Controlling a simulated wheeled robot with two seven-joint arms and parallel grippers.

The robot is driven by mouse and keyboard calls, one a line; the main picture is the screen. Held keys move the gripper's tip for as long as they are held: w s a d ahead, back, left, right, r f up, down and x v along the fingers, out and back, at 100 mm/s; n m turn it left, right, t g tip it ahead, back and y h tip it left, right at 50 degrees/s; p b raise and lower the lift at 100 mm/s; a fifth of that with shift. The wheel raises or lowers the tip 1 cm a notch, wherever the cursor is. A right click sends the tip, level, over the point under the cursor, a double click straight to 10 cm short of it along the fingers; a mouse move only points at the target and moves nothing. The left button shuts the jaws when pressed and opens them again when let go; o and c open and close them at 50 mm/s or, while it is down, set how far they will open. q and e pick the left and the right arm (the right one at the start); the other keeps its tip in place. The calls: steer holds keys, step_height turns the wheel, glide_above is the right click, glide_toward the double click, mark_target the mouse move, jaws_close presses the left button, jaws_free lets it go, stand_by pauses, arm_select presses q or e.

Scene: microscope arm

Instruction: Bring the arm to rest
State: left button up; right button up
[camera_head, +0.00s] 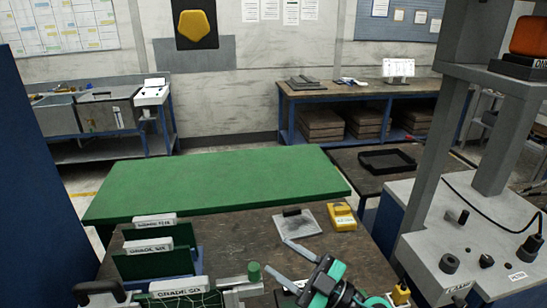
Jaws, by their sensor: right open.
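My right gripper (276,259) comes in from the bottom edge. Its two grey fingers point left and are spread apart, with nothing seen between them. A grey bar (235,284) with an upright green knob (254,272) lies low in the picture, just left of the fingertips. The knob appears close to the lower finger; I cannot tell whether they touch. The bar looks like part of the arm, but its rest and most of its mount are not clear. A black curved handle-like part (98,288) shows at the bottom left. My left gripper is not seen.
Green upright card holders (160,262) with white labels stand left on the dark bench (225,226). A grey plate with a black block (297,221) and a yellow device (342,217) lie behind my gripper. A grey stand (450,235) rises at right. A green surface (215,183) beyond is clear.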

steer(key=w+d+f+m+t+h, duration=0.2)
steer(key=d+m+t+h, duration=0.85)
steer(key=m+h, duration=0.25)
steer(key=s+d+f+m+g+h, duration=0.5)
steer(key=d+f+g+h, duration=0.15)
steer(key=d+f, duration=0.35)
steer(key=s+f+n+g, duration=0.1)
steer(key=s+f+g, duration=0.55)
steer(key=s, duration=0.35)
steer(key=s+f+n+g, duration=0.1)
steer(key=s+f+g, duration=0.4)
steer(key=s+f, duration=0.3)
step_height(320, 180, down, 32)
steer(key=s, duration=0.3)
steer(key=s+d+f+g+b, duration=0.1)
steer(key=s+d+f+g, duration=0.1)
steer(key=s+f, duration=1.6)
steer(key=shift+d+f+n+b, duration=0.25)
steer(key=shift+d+n+b, duration=0.05)
steer(key=shift+d, duration=0.25)
